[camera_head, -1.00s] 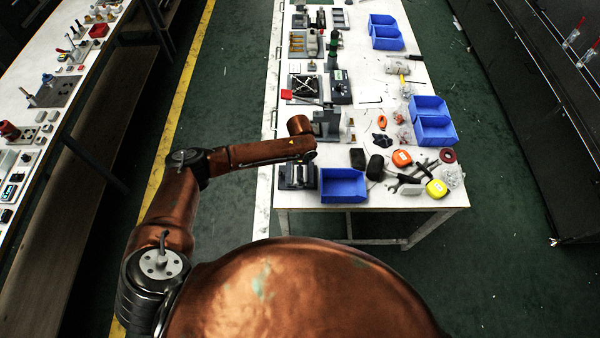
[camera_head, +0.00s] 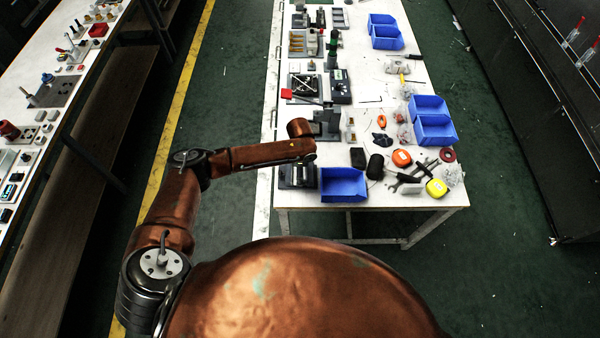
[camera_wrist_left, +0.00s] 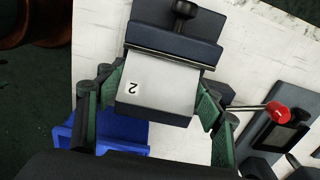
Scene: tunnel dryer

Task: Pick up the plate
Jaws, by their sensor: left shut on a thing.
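The plate (camera_wrist_left: 158,88) is a light grey, flat piece with a white label marked 2, seen in the left wrist view. It sits against a dark blue-grey block with a black knob (camera_wrist_left: 184,10). My left gripper (camera_wrist_left: 160,95) has its green-padded fingers on both sides of the plate and is shut on it. I cannot tell whether the plate is clear of the block. In the head view my left arm reaches over the table's near left part, and the plate is not clearly made out there. My right gripper is not in view.
A blue bin (camera_head: 343,185) stands at the table's near edge, close to my left arm. A red-knobbed lever (camera_wrist_left: 277,112) is beside the gripper. Tape measures and tools lie to the right, near another blue bin (camera_head: 433,130). Several devices line the table's left side.

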